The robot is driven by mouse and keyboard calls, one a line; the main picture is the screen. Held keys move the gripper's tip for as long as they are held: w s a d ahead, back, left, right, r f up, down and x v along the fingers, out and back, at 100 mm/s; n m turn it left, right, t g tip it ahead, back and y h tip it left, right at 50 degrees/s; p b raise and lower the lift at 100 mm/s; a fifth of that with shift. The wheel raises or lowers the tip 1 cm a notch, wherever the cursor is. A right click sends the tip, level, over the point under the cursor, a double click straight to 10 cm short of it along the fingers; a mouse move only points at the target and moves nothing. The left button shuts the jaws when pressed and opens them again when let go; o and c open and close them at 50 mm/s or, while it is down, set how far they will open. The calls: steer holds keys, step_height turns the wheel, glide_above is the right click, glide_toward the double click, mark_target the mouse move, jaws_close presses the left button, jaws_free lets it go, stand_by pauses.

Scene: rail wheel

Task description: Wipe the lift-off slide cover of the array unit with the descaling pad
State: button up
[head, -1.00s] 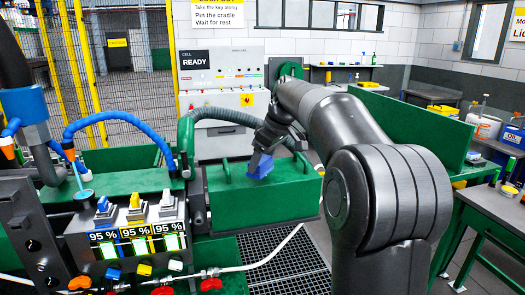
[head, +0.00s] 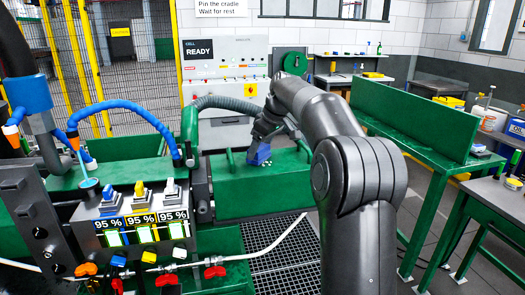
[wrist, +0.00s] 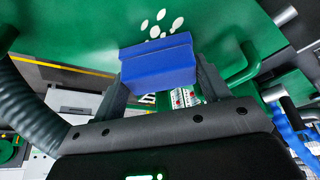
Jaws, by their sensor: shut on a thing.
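The slide cover (head: 262,190) is a green box-like cover with upright bar handles, in the middle of the head view. In the wrist view its green face (wrist: 85,28) fills the top, with a cluster of white spots (wrist: 165,25) just beyond the pad. My gripper (head: 262,146) is shut on the descaling pad (head: 259,155), a blue block, over the cover's top between the handles. In the wrist view the pad (wrist: 157,62) sits between my gripper's fingers (wrist: 160,80). I cannot tell whether the pad touches the cover.
Left of the cover stands a unit with three 95 % displays (head: 142,235) and blue hoses (head: 125,112). A grey ribbed hose (head: 225,103) runs behind the cover. A green bench (head: 430,155) stands to the right. Floor grating (head: 275,245) lies in front.

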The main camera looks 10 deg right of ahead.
steer(key=shift+s, duration=3.5)
steer(key=shift+a, duration=0.2)
steer(key=shift+w, duration=3.6)
steer(key=shift+s, duration=3.55)
steer(key=shift+s+r, duration=0.1)
steer(key=shift+r, duration=0.05)
step_height(320, 180, up, 8)
